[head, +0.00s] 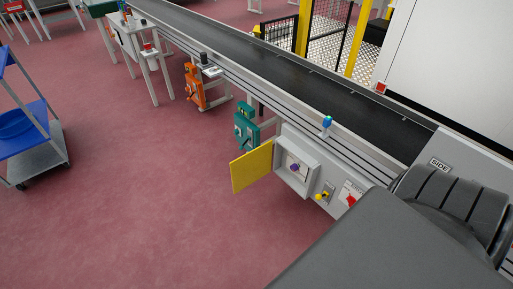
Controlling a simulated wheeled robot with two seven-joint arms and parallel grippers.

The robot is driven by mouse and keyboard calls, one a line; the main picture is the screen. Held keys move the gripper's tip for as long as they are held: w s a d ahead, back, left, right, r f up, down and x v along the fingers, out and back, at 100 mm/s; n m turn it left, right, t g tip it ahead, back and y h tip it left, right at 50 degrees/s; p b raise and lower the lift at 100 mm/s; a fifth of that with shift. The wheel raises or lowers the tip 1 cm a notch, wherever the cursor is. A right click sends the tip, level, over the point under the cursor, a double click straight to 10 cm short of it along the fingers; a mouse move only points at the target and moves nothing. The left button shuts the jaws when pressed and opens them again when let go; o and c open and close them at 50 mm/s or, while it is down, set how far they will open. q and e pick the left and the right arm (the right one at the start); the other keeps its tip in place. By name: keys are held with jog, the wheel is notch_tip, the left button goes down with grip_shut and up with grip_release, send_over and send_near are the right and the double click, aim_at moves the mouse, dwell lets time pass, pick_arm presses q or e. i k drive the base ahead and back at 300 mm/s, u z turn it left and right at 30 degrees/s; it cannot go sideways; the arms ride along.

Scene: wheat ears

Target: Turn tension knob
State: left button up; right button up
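A small purple knob (295,167) sits in a square recess of a grey box (280,178) on the side of the conveyor. A yellow door (252,167) stands swung open to the left of the recess. A small yellow-and-black control (326,194) and a red control (351,200) are on the panel to the right of the recess. No label naming a tension knob is readable. Neither of my grippers is in view, so I cannot tell what they hold.
A black conveyor belt (290,78) runs from upper left to lower right. Teal (245,128) and orange (194,88) units stand beside it. A blue cart (35,130) is at left. A large dark grey shape covers the lower right. The red floor (130,200) is clear.

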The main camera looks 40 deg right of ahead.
aim_at(294, 167)
jog(key=u, duration=0.05)
jog(key=i, duration=3.6)
jog(key=z, duration=4.05)
